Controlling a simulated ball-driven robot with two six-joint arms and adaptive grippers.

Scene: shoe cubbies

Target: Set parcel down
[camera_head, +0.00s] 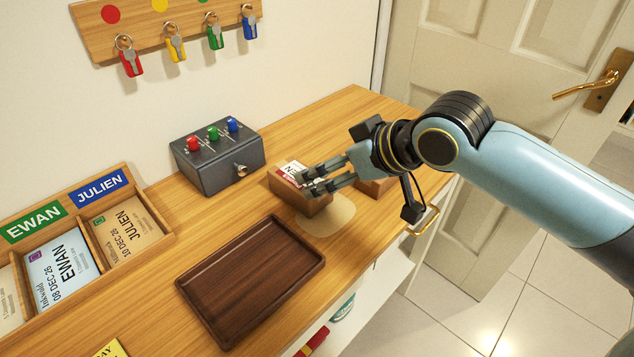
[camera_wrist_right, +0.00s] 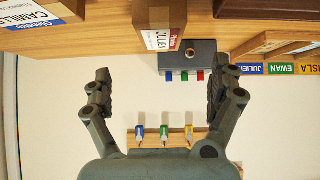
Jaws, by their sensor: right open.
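The brown parcel (camera_head: 302,203) with a white and red label stands on the wooden counter, at the edge of a round beige spot (camera_head: 341,214). In the right wrist view the parcel (camera_wrist_right: 160,18) shows a label reading JULIEN, at the top middle. My right gripper (camera_head: 311,182) is open at the parcel, its fingers partly covering it in the head view. In the wrist view the fingers of my right gripper (camera_wrist_right: 160,88) are wide apart with nothing between them; the parcel appears beyond the gap. My left gripper is not in view.
An empty dark wooden tray (camera_head: 250,280) lies in front. A grey switch box (camera_head: 218,160) stands behind. Another brown box (camera_head: 376,188) is partly hidden by my right gripper. Name-labelled compartments (camera_head: 130,228) are at left, keys (camera_head: 214,36) on the wall, a door (camera_head: 500,100) at right.

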